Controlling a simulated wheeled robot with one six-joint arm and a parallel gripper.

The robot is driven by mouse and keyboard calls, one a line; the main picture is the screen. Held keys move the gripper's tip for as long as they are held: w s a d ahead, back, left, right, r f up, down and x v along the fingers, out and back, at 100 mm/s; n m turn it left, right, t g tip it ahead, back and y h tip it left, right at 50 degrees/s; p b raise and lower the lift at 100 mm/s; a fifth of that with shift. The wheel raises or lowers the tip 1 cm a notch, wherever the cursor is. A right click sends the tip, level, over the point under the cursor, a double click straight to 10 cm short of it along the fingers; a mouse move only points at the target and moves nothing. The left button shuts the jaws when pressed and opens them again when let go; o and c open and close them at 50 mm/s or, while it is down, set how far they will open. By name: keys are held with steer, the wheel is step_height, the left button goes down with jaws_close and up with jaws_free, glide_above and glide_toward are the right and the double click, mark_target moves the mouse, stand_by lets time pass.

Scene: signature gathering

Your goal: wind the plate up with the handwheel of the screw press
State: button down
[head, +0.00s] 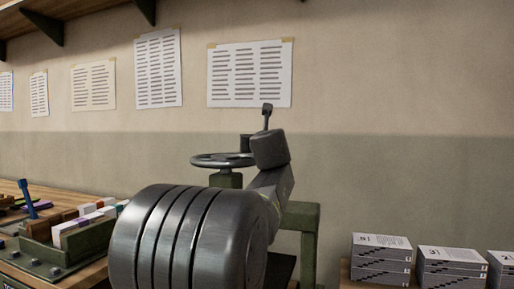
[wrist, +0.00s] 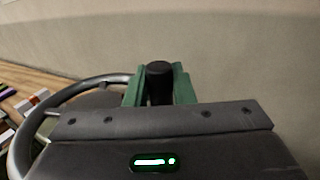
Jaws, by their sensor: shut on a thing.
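The handwheel (head: 222,160) of the screw press lies level on top of the green press frame (head: 302,222), just behind my arm in the head view. Its dark rim also curves along the left of the wrist view (wrist: 22,122). My gripper (wrist: 158,84) has its green fingers on either side of the wheel's black upright handle knob (wrist: 158,70) and is shut on it. In the head view my arm covers most of the press, and the fingers are mostly hidden. The plate cannot be seen in either view.
A green tray (head: 58,264) with coloured blocks sits on the wooden bench at left. Stacks of printed sheets (head: 381,262) stand at lower right. Papers (head: 249,74) are taped to the wall behind, and a shelf bracket (head: 43,28) is at upper left.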

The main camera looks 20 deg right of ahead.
steer(key=shift+w+d+n+y, duration=0.1)
steer(key=shift+w+n+y, duration=0.2)
steer(key=shift+y, duration=0.2)
steer(key=c, duration=1.3)
jaws_free()
steer(key=s, duration=0.4)
steer(key=s+a, duration=0.1)
steer(key=s, duration=0.8)
steer(key=shift+s+a, duration=0.15)
steer(key=shift+s, duration=0.25)
steer(key=w, duration=0.4)
steer(key=w+d, duration=0.1)
steer(key=w, duration=0.8)
steer(key=shift+w+d, duration=0.15)
steer(key=shift+w, duration=0.25)
steer(key=shift+s, duration=0.1)
